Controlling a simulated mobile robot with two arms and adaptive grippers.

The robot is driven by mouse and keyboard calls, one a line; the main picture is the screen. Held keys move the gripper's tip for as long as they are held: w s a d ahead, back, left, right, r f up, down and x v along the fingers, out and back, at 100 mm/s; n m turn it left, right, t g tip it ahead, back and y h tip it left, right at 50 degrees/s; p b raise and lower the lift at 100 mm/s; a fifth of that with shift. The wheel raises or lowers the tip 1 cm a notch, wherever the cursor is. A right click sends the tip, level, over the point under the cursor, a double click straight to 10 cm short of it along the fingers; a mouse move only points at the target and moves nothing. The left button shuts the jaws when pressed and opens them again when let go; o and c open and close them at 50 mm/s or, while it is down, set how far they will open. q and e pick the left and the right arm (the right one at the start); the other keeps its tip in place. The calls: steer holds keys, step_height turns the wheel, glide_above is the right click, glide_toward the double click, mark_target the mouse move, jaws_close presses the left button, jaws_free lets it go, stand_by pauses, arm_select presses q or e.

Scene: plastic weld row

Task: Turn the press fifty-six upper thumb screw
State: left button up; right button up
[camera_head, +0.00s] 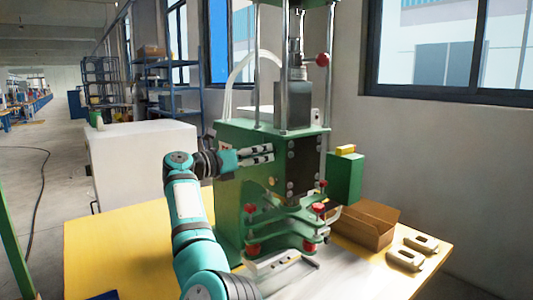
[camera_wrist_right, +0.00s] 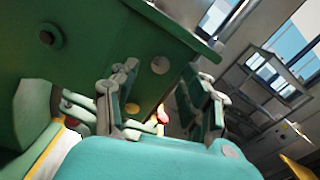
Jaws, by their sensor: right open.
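The green press (camera_head: 238,185) stands on the yellow table. I cannot tell which is the upper thumb screw. My right gripper (camera_head: 268,153) is open, in front of the press's left side, above the fixture. My left gripper is not in view.
A red ball-ended lever (camera_head: 322,59) stands high on the press. An open brown box (camera_head: 366,222) and two metal parts (camera_head: 412,253) lie at the right of the table. A white cabinet (camera_head: 140,165) stands behind at the left.

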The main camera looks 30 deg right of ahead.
steer(key=a, duration=0.9)
steer(key=shift+s+r, duration=0.15)
steer(key=shift+s, duration=0.3)
steer(key=shift+d, duration=0.1)
